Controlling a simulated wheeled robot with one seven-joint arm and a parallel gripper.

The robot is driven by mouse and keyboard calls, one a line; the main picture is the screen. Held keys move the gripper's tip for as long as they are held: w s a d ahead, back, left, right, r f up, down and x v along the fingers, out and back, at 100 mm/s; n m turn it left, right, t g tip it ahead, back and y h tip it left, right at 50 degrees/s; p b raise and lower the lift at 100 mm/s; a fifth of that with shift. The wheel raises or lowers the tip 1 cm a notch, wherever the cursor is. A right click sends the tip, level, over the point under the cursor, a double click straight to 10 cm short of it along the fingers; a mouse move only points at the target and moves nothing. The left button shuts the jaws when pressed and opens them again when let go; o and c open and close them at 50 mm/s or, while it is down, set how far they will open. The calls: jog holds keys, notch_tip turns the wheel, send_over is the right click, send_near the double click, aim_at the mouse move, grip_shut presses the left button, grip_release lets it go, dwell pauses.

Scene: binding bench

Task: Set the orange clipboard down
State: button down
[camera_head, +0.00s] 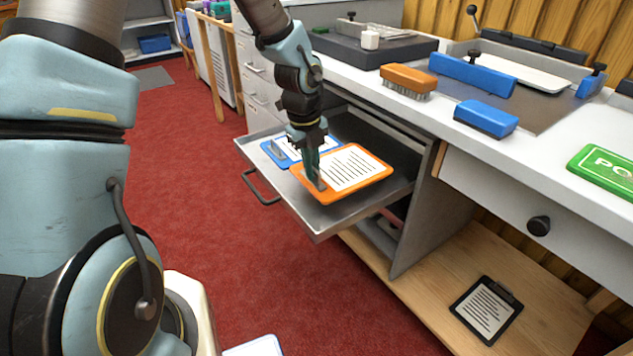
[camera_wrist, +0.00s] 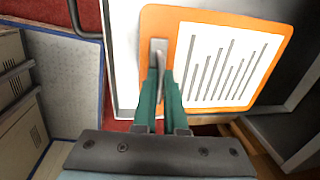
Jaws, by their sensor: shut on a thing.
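The orange clipboard (camera_head: 378,163) holds a white printed sheet and lies flat at the level of an open metal drawer; I cannot tell whether it touches the drawer bottom. My gripper (camera_head: 316,180) is shut on the clipboard at its metal clip end. In the wrist view, the orange clipboard (camera_wrist: 270,22) extends ahead of my gripper (camera_wrist: 160,80), whose green fingers close on the clip. A blue clipboard (camera_head: 268,153) with a white sheet lies in the drawer behind it, partly hidden by my gripper and the orange clipboard.
The pulled-out metal drawer (camera_head: 318,221) juts from the bench over red carpet. A black clipboard (camera_head: 486,309) lies on the wooden lower shelf (camera_head: 420,300).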

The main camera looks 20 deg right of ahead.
aim_at(312, 182)
jog(key=shift+f+b, duration=0.4)
jog(key=shift+f, duration=1.95)
jog(key=c, duration=1)
grip_release()
jog(key=shift+r, duration=0.1)
notch_tip(312, 182, up, 12)
jog(key=a+p, duration=0.2)
jog(key=p, duration=0.1)
jog(key=s+a+r+n, duration=0.1)
jog(key=a+n, duration=0.8)
jog(key=n, duration=0.2)
jog(key=s+a+r+n+t, duration=0.1)
jog(key=a+r+n, duration=0.1)
jog(key=a+n, duration=0.8)
jog(key=s+a+r+n+y, duration=0.1)
jog(key=a+n, duration=0.8)
jog(key=n, duration=0.2)
jog(key=shift+s+a+r+n, duration=0.1)
jog(key=shift+a+r+n, duration=0.1)
jog(key=shift+r+n, duration=0.15)
